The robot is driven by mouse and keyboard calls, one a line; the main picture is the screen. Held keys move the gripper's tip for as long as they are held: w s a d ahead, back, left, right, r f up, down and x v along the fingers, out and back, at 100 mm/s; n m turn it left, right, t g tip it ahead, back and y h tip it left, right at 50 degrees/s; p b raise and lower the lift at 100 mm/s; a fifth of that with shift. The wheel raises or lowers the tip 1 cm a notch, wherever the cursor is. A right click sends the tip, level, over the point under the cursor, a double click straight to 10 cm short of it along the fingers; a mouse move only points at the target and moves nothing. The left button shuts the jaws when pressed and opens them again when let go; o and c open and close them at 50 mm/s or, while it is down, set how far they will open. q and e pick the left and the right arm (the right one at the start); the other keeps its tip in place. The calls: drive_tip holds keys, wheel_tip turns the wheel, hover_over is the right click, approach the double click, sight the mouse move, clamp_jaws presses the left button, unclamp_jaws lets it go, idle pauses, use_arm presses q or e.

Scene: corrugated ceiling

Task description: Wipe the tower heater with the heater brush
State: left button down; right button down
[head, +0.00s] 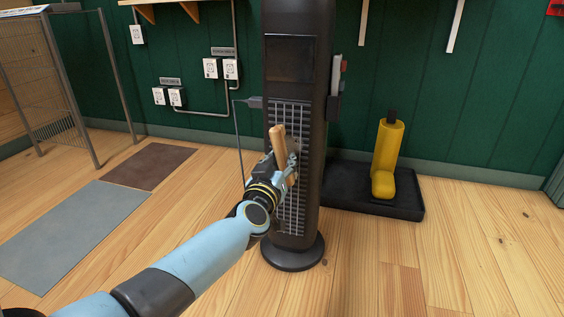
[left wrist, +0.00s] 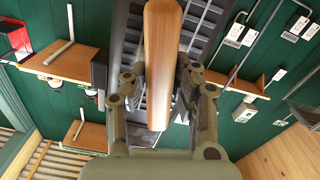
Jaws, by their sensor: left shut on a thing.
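The tower heater (head: 313,120) is a tall black column with a silver grille, standing upright on a round base in the middle of the head view. Its grille (left wrist: 199,22) also shows behind the brush in the left wrist view. My left gripper (head: 285,168) is shut on the wooden handle of the heater brush (head: 277,143), in front of the grille. The handle (left wrist: 160,60) runs between both fingers in the left wrist view. The brush's bristles are hidden, so I cannot tell whether they touch the grille. My right gripper is not in view.
A yellow object (head: 388,155) stands on a black tray (head: 410,201) right of the heater. A wire rack (head: 45,80) stands at the left, with grey and brown mats (head: 70,232) on the floor. Wall outlets (head: 210,68) and cables are behind. The wooden floor at right front is clear.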

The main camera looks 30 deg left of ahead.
sight(277, 149)
use_arm(q)
drive_tip(key=shift+x, duration=1.1)
